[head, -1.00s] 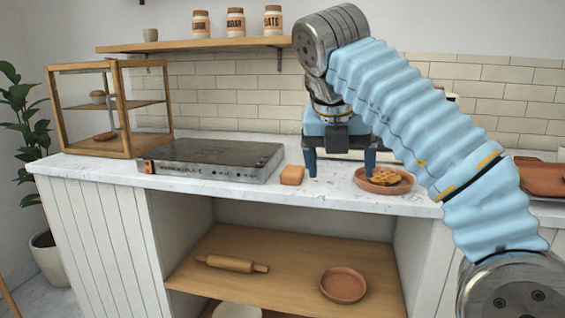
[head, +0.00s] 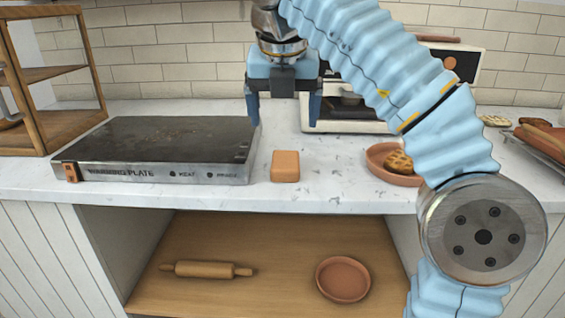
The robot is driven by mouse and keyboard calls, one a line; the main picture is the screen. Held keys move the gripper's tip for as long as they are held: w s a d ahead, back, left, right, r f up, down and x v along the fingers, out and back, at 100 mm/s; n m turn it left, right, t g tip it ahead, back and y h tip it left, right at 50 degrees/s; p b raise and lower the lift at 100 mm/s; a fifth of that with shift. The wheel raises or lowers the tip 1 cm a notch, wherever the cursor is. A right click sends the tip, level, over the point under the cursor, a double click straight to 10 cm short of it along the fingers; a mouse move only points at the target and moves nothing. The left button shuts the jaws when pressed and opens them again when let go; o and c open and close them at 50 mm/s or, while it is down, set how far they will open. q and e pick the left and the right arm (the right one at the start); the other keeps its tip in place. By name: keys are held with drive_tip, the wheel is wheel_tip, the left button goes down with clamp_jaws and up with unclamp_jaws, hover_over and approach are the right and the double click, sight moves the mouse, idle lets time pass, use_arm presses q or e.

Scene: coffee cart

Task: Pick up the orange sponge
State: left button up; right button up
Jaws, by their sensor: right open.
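The orange sponge (head: 285,166) is a small rounded block lying on the white marble counter, just right of the warming plate (head: 150,150). My right gripper (head: 284,122) is open with its two blue fingers pointing down. In the picture it is above and behind the sponge, with nothing between the fingers. It does not touch the sponge. My left gripper is not in view.
The warming plate stands close to the sponge's left. A terracotta dish (head: 378,163) with a waffle-like pastry (head: 399,162) is to the right, partly behind my right arm. A white machine (head: 347,118) stands behind. A shelf below holds a rolling pin (head: 207,269) and a terracotta plate (head: 343,279).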

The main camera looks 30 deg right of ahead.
sight(286, 159)
drive_tip(key=x, duration=1.1)
drive_tip(key=shift+s+f, duration=0.15)
drive_tip(key=shift+f, duration=0.05)
drive_tip(key=c, duration=1.1)
